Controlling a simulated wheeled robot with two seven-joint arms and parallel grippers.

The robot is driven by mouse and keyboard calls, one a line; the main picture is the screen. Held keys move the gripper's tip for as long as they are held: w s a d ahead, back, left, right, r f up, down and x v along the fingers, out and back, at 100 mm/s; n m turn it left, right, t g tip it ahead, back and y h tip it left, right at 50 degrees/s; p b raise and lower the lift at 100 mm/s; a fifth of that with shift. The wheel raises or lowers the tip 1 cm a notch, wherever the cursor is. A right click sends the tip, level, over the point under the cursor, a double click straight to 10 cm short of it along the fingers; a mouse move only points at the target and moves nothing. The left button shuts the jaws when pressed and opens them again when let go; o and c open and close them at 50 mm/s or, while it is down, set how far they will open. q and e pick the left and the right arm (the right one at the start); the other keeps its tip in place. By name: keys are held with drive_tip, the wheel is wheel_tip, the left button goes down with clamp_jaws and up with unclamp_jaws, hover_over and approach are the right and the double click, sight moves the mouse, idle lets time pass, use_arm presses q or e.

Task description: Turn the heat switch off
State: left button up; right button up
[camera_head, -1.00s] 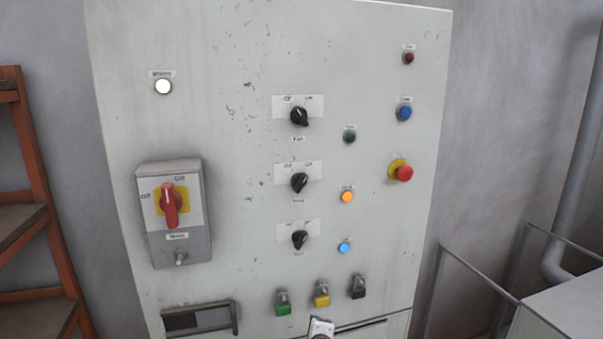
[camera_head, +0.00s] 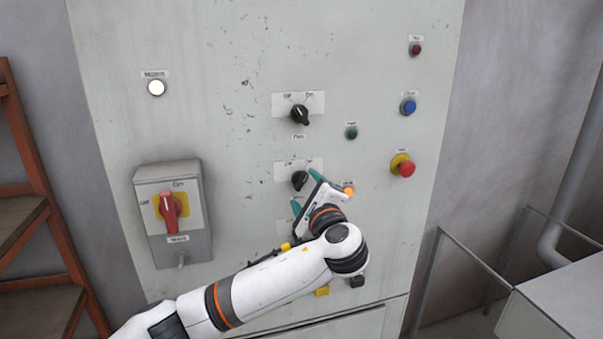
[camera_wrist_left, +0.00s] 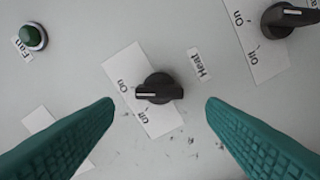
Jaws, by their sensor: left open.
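The heat switch is a black rotary knob (camera_head: 299,180) in the middle of the column of knobs on the pale cabinet. In the left wrist view the heat switch (camera_wrist_left: 158,89) sits on a white plate marked On and Off, beside a "Heat" label. Its white line points left in that view, nearer On than Off. My left gripper (camera_head: 304,191) is open in front of the panel by this knob. In the wrist view its teal fingers (camera_wrist_left: 160,104) stand one on each side of the knob, apart from it. My right gripper is out of view.
The fan knob (camera_head: 300,115) is above. Another knob (camera_wrist_left: 285,18) shows at the wrist view's top right; my arm hides it in the head view. An orange lamp (camera_head: 349,191) is close beside the gripper. A red main switch (camera_head: 170,210) and red button (camera_head: 407,169) flank the column.

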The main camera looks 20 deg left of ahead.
sight(301, 183)
use_arm(q)
drive_tip(key=p+x, duration=0.1)
drive_tip(key=x, duration=0.1)
drive_tip(key=shift+w+a+r, duration=0.2)
drive_tip(key=shift+w+a, duration=0.05)
drive_tip(key=shift+w, duration=0.05)
drive_tip(key=shift+w+a+f, duration=0.2)
drive_tip(key=shift+w+a, duration=0.1)
drive_tip(key=shift+w, duration=0.3)
drive_tip(key=shift+c, duration=0.5)
drive_tip(key=c, duration=0.9)
